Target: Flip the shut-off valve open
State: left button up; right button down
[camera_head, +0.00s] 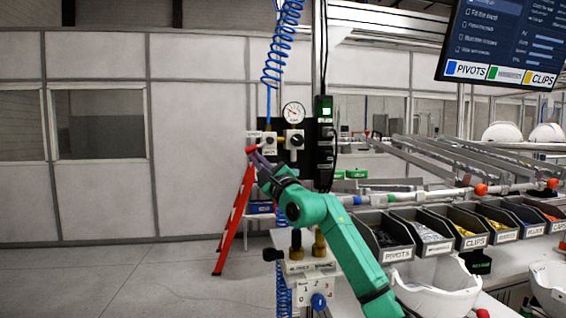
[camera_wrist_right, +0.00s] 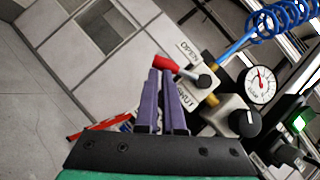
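The shut-off valve (camera_wrist_right: 204,80) is on a pale block with an OPEN label above and a SHUT label below. Its red-ended lever (camera_wrist_right: 166,63) points left from the dark pivot, between the two labels. In the head view the valve block (camera_head: 269,143) is on the dark panel below the blue hose. My right gripper (camera_wrist_right: 161,72) has its purple fingers close together, tips at the red end of the lever; I cannot tell whether they touch it. The right gripper (camera_head: 252,152) also shows in the head view, at the valve's lower left. My left gripper is not in view.
A round gauge (camera_head: 293,112) and a black-knobbed regulator (camera_head: 294,140) sit right of the valve. A red stand (camera_head: 234,222) is behind the gripper on the floor. Labelled bins (camera_head: 397,254) and white shells (camera_head: 440,297) are at right. The left floor is clear.

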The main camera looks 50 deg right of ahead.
jog(key=shift+w+a+r, duration=0.3)
jog(key=shift+w+a, duration=0.1)
jog(key=shift+a, duration=0.05)
jog(key=shift+w+a+r+p, duration=0.25)
jog(key=shift+r+p, duration=0.15)
jog(key=shift+r, duration=0.1)
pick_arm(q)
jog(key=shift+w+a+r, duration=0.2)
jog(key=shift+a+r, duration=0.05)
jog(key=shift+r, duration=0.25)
pick_arm(e)
jog(key=shift+w+a+r, duration=0.1)
jog(key=shift+w+a, duration=0.05)
